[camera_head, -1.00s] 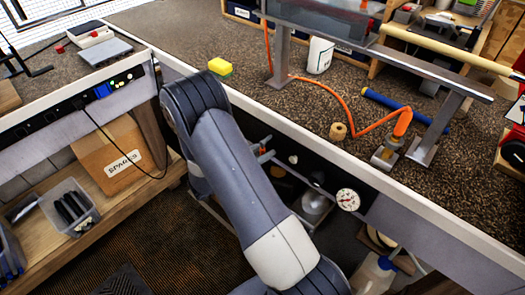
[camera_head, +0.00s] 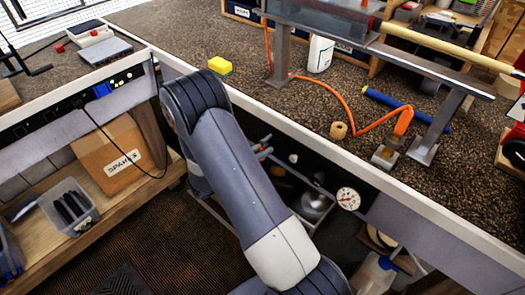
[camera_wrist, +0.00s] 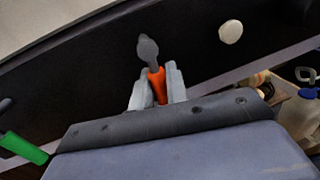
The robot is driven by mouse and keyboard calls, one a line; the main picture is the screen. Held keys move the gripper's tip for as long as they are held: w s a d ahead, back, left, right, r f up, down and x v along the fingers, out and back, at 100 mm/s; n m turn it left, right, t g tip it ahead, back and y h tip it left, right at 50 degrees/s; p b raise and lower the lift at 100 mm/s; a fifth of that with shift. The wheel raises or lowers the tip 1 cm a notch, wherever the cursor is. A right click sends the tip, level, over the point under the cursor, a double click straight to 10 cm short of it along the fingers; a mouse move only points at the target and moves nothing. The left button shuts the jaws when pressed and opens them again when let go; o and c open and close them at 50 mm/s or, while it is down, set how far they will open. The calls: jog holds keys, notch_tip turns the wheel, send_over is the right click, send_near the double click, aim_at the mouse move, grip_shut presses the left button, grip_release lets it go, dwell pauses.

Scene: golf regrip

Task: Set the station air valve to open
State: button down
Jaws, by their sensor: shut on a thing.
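The air valve's orange lever (camera_wrist: 158,86) stands between the fingers of my gripper (camera_wrist: 156,77) in the wrist view. My gripper is shut on this lever. A grey rounded end (camera_wrist: 148,48) shows just beyond the orange part, against the dark panel under the bench edge. In the head view my arm covers most of the gripper and the valve, so the lever's exact angle cannot be told from there.
A white-faced gauge (camera_head: 348,199) sits right of my arm below the bench edge. A white knob (camera_wrist: 230,32) is on the dark panel, and a green handle (camera_wrist: 22,148) lies at the left. The bench top (camera_head: 290,100) holds an orange hose (camera_head: 345,103) and a yellow sponge (camera_head: 220,67).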

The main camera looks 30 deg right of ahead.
jog(key=w+m+y+b, duration=0.1)
jog(key=m+b, duration=0.3)
jog(key=b, duration=0.1)
jog(key=w+r+m+t+b, duration=0.1)
jog(key=m+b, duration=0.3)
jog(key=b, duration=0.1)
jog(key=w+a+m+y+b, duration=0.1)
jog(key=m+b, duration=0.3)
jog(key=b, duration=0.1)
jog(key=shift+r+t+y, duration=0.3)
jog(key=shift+r, duration=0.1)
jog(key=m+b, duration=0.1)
jog(key=b, duration=0.1)
jog(key=r+m+b, duration=0.1)
jog(key=b, duration=0.1)
jog(key=shift+w+a+t, duration=0.1)
jog(key=shift+w+t, duration=0.05)
jog(key=shift+t, duration=0.25)
jog(key=shift+r+m+b, duration=0.35)
jog(key=shift+m+b, duration=0.35)
jog(key=shift+b, duration=0.15)
jog(key=shift+r, duration=0.1)
jog(key=c, duration=1.5)
grip_release()
